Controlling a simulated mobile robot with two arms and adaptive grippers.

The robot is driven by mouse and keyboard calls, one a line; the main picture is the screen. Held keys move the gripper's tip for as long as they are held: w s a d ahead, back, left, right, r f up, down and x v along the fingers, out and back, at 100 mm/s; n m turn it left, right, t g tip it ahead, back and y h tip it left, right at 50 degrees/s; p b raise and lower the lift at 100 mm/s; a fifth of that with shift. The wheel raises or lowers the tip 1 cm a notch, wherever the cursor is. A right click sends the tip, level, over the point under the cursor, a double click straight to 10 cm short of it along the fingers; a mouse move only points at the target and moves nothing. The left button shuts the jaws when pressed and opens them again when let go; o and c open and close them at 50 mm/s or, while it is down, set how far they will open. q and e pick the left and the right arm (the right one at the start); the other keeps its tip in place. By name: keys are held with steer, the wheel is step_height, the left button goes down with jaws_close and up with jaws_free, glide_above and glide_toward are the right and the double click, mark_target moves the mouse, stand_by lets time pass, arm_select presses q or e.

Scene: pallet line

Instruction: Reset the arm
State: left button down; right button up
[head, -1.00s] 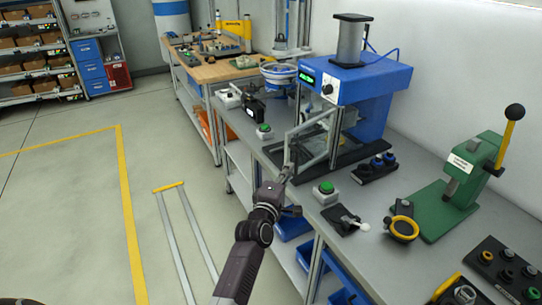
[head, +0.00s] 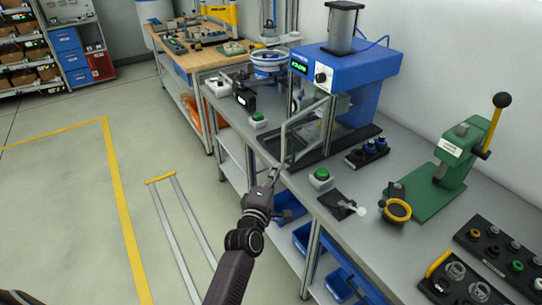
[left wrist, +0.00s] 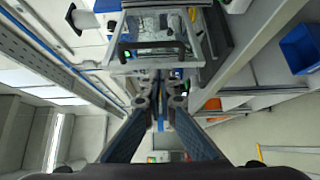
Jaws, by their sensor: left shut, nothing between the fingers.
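My left gripper (head: 273,174) is at the front edge of the bench, just below the clear framed guard (head: 284,143) of the blue press (head: 350,85). Its fingers look closed with nothing between them. In the left wrist view, the fingers (left wrist: 159,100) come together below the guard's frame (left wrist: 135,68) and its dark handle. Whether the fingertips touch the guard is hard to tell; a small gap seems to show. My right gripper is not in view.
A green button box (head: 321,179) stands on the bench right of the gripper. A green lever press (head: 455,165) and a black tray of parts (head: 500,250) are farther right. Blue bins (head: 288,208) sit under the bench. The floor to the left is open.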

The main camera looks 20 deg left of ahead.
arm_select(q)
steer(key=s+d+f+m+g+h+b, duration=0.1)
steer(key=s+d+f+m+g, duration=0.2)
steer(key=s+f, duration=0.8)
steer(key=s+d+f+m+g+h+b, duration=0.1)
steer(key=s+d+f+m+g, duration=0.25)
steer(key=f, duration=1.35)
steer(key=s+d+f+m+g+h+b, duration=0.1)
steer(key=s+f+m+g, duration=0.2)
steer(key=s+f+m, duration=0.55)
steer(key=s+a+f+m+g+b, duration=0.1)
steer(key=s+a+f+m+g, duration=0.1)
steer(key=s+f, duration=0.6)
steer(key=s+a+f+m+g+y+b, duration=0.1)
steer(key=s+f, duration=0.7)
steer(key=s, duration=0.8)
steer(key=s+a+f+m+g+b, duration=0.1)
steer(key=s+a+f+m+g, duration=0.2)
steer(key=s+f, duration=0.5)
steer(key=s+a+g, duration=0.1)
steer(key=s, duration=0.3)
steer(key=shift+a+m, duration=0.25)
steer(key=shift+m, duration=0.05)
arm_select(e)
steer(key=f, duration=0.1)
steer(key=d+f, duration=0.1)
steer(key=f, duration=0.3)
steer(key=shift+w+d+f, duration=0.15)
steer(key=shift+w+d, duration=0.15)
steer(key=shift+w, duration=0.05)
